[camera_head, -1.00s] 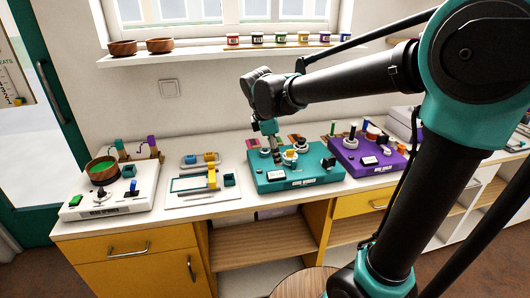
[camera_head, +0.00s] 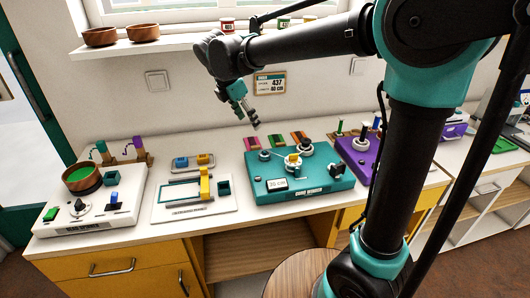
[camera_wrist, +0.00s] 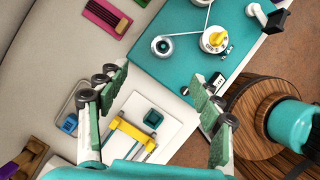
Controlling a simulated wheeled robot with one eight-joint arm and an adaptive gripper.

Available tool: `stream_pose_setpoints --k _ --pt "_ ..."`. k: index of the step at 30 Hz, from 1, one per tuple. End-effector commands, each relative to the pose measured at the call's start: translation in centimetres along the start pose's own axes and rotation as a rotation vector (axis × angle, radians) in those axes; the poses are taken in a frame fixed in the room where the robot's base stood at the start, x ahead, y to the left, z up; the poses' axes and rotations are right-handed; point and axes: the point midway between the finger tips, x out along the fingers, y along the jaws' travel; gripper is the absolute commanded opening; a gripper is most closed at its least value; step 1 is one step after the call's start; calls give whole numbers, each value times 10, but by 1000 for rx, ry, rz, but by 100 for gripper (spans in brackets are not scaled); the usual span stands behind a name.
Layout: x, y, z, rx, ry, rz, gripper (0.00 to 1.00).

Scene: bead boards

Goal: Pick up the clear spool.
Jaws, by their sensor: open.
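The teal board (camera_head: 285,189) lies on the counter, and its corner shows in the wrist view (camera_wrist: 148,69). A small pale, greyish-white round spool (camera_head: 264,155) sits at the board's left end; it also shows in the wrist view (camera_wrist: 162,46). I take it as the clear spool, but cannot be sure of its clearness. A pale strand runs from near it across the board. A yellow-topped white knob (camera_head: 292,162) is beside it. My gripper (camera_head: 254,118) is above and behind the board, apart from the spool. Its fingers (camera_wrist: 160,88) are spread wide with nothing between them.
A white board with a yellow slider (camera_head: 205,183) lies left of the teal board. The white board with a wooden bowl (camera_head: 82,179) is farther left. A purple board (camera_head: 357,163) stands right. Coloured holders, including a pink one (camera_head: 252,144), are behind.

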Motion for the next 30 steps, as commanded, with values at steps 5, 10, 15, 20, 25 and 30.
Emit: stream_pose_setpoints --k 5,10,15,20,25,30 --pt "35 0 1 3 0 -1 66" --pt "69 -1 1 3 0 0 66" --pt "97 -1 1 3 0 0 66" --pt "110 -1 1 2 0 0 66" --pt "122 -3 0 2 0 0 66" --pt "147 -7 0 4 0 0 66"
